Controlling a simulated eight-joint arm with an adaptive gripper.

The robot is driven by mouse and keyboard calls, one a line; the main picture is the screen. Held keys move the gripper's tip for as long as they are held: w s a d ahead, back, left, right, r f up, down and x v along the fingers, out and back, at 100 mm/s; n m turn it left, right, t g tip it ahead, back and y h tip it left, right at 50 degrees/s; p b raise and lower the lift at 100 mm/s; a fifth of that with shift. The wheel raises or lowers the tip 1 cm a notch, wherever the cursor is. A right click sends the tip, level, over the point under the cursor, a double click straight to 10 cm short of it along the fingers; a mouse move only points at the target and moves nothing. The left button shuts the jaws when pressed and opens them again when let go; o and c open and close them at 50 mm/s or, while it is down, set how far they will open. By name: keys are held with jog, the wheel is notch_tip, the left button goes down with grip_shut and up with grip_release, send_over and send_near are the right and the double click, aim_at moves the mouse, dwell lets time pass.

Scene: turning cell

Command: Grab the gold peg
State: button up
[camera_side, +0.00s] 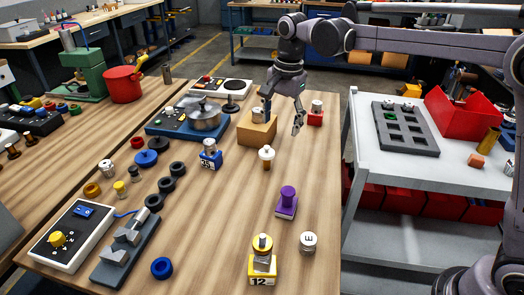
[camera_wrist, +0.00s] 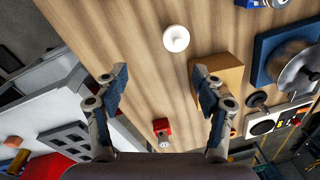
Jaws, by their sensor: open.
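My gripper (camera_side: 283,113) is open and empty above the wooden table, near the tan wooden block. In the wrist view its fingers (camera_wrist: 160,80) are wide apart with bare table between them. A gold cylinder (camera_side: 490,139) stands on the grey cart at the right, well away from my gripper; it also shows in the wrist view (camera_wrist: 18,161) at the lower left. I cannot tell which one is the gold peg.
The tan block (camera_side: 257,130) and a red block with a grey top (camera_side: 315,114) flank my gripper. A white-topped piece (camera_side: 267,154) and a purple piece (camera_side: 287,202) stand nearer the front. The cart holds a grey tray (camera_side: 405,128), a red bin (camera_side: 466,110) and an orange block (camera_side: 476,160).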

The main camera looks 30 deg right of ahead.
aim_at(267, 152)
jog(key=w+a+f+m, duration=0.1)
jog(key=w+a+f+m+g, duration=0.1)
jog(key=w, duration=0.1)
jog(key=shift+a+f, duration=0.1)
jog(key=shift+f, duration=0.2)
notch_tip(267, 152, down, 11)
jog(key=shift+w+r, duration=0.1)
jog(key=shift+w, duration=0.05)
dwell(0.3)
grip_shut()
